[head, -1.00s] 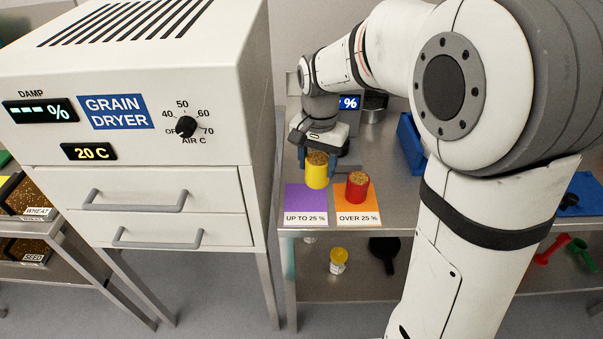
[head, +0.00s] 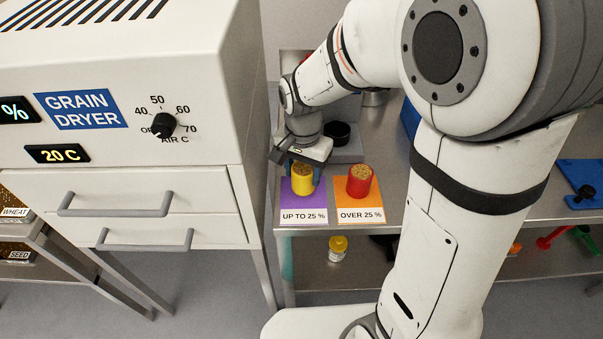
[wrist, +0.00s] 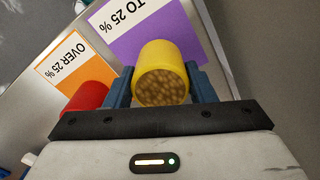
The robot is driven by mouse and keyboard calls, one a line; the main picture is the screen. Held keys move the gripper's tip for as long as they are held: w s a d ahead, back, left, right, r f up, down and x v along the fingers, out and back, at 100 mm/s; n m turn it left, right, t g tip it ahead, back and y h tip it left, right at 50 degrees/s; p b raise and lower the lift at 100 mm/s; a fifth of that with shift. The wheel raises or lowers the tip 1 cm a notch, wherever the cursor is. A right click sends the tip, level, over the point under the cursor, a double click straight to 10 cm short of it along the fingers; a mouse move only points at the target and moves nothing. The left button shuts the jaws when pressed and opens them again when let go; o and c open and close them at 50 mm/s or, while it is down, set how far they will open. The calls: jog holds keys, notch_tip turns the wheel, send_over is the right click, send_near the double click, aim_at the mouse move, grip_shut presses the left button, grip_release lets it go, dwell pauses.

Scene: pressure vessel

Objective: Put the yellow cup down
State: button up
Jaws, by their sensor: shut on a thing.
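The yellow cup (head: 302,181), filled with brown grain, is over the purple "UP TO 25 %" mat (head: 303,216). It also shows in the wrist view (wrist: 161,72). My gripper (head: 303,176) is shut on it, with a blue finger on each side of the cup in the wrist view. I cannot tell whether the cup's base touches the mat. The red cup (head: 359,181), also holding grain, stands on the orange "OVER 25 %" mat (head: 385,196) just to the right.
The grain dryer (head: 130,110) stands close on the left. A dark round dish (head: 337,133) sits behind the mats. A lower shelf (head: 310,270) holds a yellow-lidded jar (head: 337,248). The metal bench's front edge runs just before the mats.

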aim_at(303, 169)
jog(key=shift+f, duration=0.65)
jog(key=shift+f, duration=0.1)
jog(key=o, duration=1.1)
notch_tip(303, 169, up, 12)
jog(key=shift+r, duration=0.1)
jog(key=shift+s+d+f+n+t, duration=0.2)
jog(key=shift+s+d+n+t, duration=0.5)
jog(key=shift+s+d, duration=1.35)
jog(key=shift+s+d+f+n+t, duration=0.25)
jog(key=shift+s+d+n, duration=1)
jog(key=shift+s+d, duration=0.75)
jog(key=shift+s+d+f+n+t, duration=0.15)
jog(key=shift+s+d+n+t, duration=0.55)
jog(key=shift+s+d, duration=1.35)
